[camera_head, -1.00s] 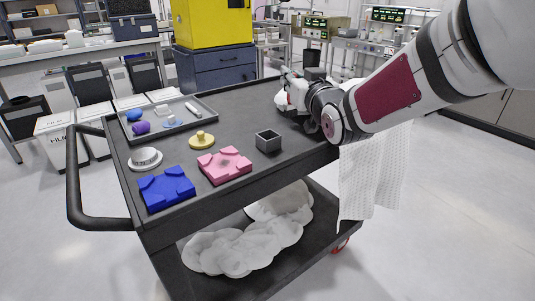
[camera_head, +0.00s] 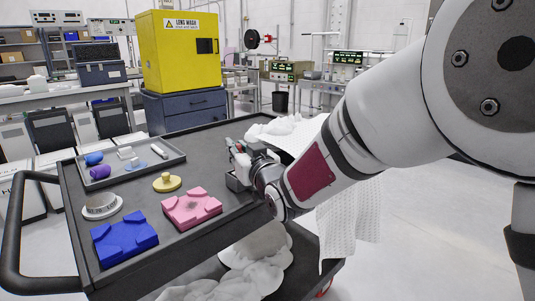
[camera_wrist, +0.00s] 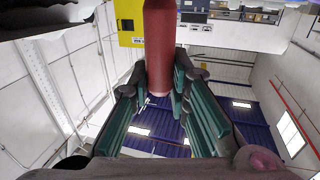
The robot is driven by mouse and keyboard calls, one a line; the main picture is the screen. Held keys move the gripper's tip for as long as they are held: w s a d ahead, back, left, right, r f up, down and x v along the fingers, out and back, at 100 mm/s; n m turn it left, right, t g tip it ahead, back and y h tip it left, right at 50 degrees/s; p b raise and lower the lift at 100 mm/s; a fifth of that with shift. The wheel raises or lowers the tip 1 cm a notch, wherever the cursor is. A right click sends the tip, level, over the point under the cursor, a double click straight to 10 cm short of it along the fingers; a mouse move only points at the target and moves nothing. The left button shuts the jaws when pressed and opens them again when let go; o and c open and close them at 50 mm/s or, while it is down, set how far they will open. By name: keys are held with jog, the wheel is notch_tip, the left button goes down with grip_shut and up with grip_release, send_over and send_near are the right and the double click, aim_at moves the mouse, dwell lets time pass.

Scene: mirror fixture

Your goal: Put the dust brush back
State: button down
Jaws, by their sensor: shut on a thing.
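Only the handle shows there; bristles cannot be made out. In the head view a small reddish part shows at the fingertips. A small grey square cup (camera_head: 233,183) stands on the cart just below and in front of the gripper, partly hidden by it. Whether the brush touches the cup cannot be told.
The cart top (camera_head: 208,218) also holds a blue block (camera_head: 124,238), a pink block (camera_head: 192,208), a yellow knobbed disc (camera_head: 167,183), a white ring (camera_head: 101,206) and a grey tray (camera_head: 134,174) of small parts. White cloth (camera_head: 345,225) hangs at the right. A yellow cabinet (camera_head: 178,50) stands behind.

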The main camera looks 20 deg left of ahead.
jog(key=shift+f, duration=0.2)
jog(key=shift+f, duration=0.15)
jog(key=c, duration=1.5)
grip_release()
jog(key=shift+s+d+r, duration=0.15)
jog(key=shift+r, duration=0.05)
jog(key=p+v, duration=0.1)
jog(key=v, duration=1)
jog(key=shift+s+d+f, duration=0.15)
jog(key=shift+s+d, duration=0.05)
jog(key=shift+d, duration=0.1)
